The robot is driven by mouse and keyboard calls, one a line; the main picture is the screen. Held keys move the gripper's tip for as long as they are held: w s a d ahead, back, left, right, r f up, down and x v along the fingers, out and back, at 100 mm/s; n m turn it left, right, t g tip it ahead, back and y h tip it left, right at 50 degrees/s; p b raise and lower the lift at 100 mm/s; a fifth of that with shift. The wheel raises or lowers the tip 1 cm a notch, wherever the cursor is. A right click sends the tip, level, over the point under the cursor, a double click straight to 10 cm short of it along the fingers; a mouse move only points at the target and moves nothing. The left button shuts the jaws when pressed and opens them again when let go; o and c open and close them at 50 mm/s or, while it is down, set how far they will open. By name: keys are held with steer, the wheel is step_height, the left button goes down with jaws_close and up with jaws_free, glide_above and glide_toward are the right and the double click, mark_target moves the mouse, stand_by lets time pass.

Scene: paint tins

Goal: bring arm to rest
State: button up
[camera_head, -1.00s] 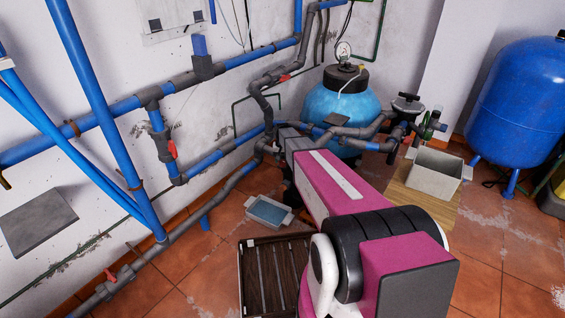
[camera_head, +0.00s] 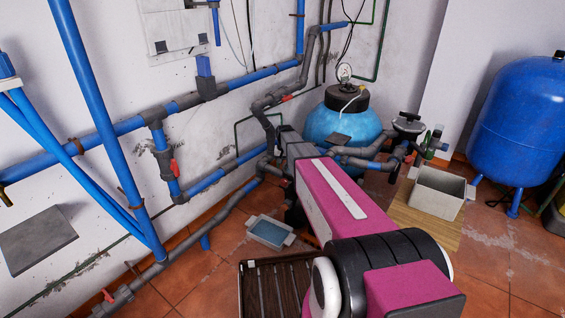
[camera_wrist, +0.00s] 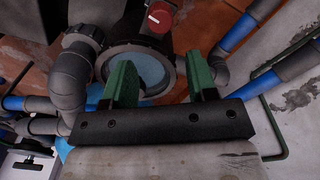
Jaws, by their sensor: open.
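My gripper (camera_wrist: 160,84) is open in the wrist view, its two green fingers apart with nothing held between them. Beyond the fingers is a round dark-rimmed fitting with a pale blue face (camera_wrist: 150,72), and a red knob (camera_wrist: 160,16) above it. I cannot tell how far the fingers are from it. My pink and black arm stretches from the lower right toward the blue vessel in the head view. My fingers cannot be made out there.
Blue and grey pipes (camera_head: 130,124) run along the wall. A light blue vessel (camera_head: 335,124) with a gauge stands near my arm's far end. A blue-filled tray (camera_head: 270,232), a slatted brown crate (camera_head: 240,285) and a grey bin (camera_head: 437,193) stand below. A blue tank (camera_head: 525,115) is at right.

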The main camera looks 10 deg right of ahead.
steer(key=s+r+n, duration=0.1)
steer(key=s+r, duration=0.1)
steer(key=s, duration=1.4)
steer(key=s+r+n, duration=0.1)
steer(key=s+r, duration=0.1)
steer(key=s, duration=1.4)
steer(key=shift+r, duration=0.4)
steer(key=shift+c, duration=0.4)
